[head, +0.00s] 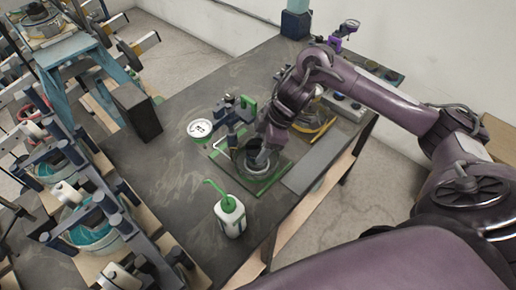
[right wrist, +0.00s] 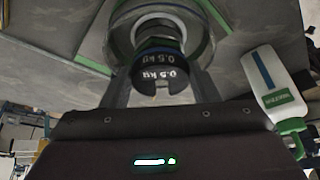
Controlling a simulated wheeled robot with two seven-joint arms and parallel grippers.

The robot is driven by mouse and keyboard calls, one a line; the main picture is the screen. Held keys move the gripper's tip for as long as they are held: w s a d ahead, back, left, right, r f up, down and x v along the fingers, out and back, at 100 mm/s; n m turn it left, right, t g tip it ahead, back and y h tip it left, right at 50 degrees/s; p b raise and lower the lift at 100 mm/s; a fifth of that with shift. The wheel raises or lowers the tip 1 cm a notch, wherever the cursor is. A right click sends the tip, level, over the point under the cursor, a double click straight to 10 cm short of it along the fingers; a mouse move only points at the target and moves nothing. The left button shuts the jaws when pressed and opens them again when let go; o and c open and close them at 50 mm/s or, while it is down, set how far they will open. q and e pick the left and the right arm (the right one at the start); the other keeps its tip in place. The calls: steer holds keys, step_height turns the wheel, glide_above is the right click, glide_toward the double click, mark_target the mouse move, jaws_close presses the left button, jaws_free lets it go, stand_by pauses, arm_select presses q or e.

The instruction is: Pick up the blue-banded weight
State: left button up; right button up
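The weight (right wrist: 160,62) is a dark cylinder marked 0.5 kg with a blue band, seen in the right wrist view. It stands inside a round grey dish (right wrist: 205,42) on a green-edged base. In the head view the dish (head: 262,172) is near the table's right edge, and my right gripper (head: 260,157) reaches down into it, partly hiding the weight. My right gripper's fingers (right wrist: 160,88) are spread on both sides of the weight. I cannot tell whether they press on it. My left gripper is not in view.
A white bottle with a green spout (head: 230,217) stands near the dish, toward the front. A round white dial (head: 200,129) and a dark clamp stand (head: 234,112) are behind it. A dark box (head: 136,110) stands at left.

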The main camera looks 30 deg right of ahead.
steer(key=c, duration=0.7)
steer(key=shift+r, duration=0.1)
steer(key=shift+c, duration=0.6)
steer(key=shift+r, duration=0.1)
